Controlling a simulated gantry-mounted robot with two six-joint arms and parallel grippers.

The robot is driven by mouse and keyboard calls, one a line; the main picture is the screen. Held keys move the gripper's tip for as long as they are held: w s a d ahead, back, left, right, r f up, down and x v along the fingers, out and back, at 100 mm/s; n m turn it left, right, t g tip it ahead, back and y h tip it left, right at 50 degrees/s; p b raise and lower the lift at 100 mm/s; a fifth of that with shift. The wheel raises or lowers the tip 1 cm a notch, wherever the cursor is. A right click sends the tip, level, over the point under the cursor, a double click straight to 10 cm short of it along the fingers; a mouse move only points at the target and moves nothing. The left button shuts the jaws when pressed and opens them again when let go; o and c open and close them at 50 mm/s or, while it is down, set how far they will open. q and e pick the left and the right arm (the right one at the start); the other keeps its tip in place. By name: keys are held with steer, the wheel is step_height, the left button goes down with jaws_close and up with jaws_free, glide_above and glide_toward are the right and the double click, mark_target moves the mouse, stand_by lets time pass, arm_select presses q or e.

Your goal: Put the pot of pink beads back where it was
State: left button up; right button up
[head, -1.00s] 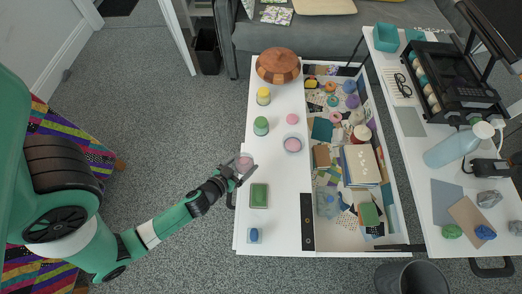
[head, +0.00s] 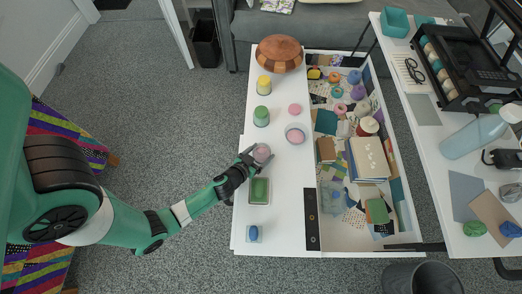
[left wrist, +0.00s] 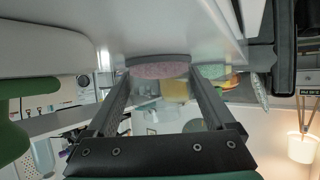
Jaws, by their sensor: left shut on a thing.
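The pot of pink beads (head: 262,151) is between the fingers of my left gripper (head: 256,157), at the left side of the white table (head: 281,208). In the left wrist view the pot's pink contents (left wrist: 160,71) show between the two fingertips. The left gripper is shut on it. I cannot tell whether the pot touches the table. A yellow pot (head: 263,84) and a green pot (head: 261,116) stand in line behind it. My right gripper is not in view.
A pink disc (head: 294,109) and a round dish with pink contents (head: 295,135) lie to the right. A wooden bowl (head: 279,53) stands at the back. A cluttered open drawer (head: 333,230) lies right.

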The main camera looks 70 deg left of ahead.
arm_select(q)
steer(key=shift+f, duration=0.1)
steer(key=o, duration=1.2)
steer(key=shift+c, duration=0.2)
steer(key=shift+r, duration=0.2)
steer(key=shift+s+d+r, duration=0.1)
steer(key=shift+s+d, duration=0.05)
steer(key=v, duration=1)
steer(key=shift+s+d, duration=0.2)
steer(key=shift+s, duration=0.1)
steer(key=shift+s+d+r, duration=0.1)
steer(key=shift+s+r, duration=0.2)
steer(key=shift+s, duration=0.05)
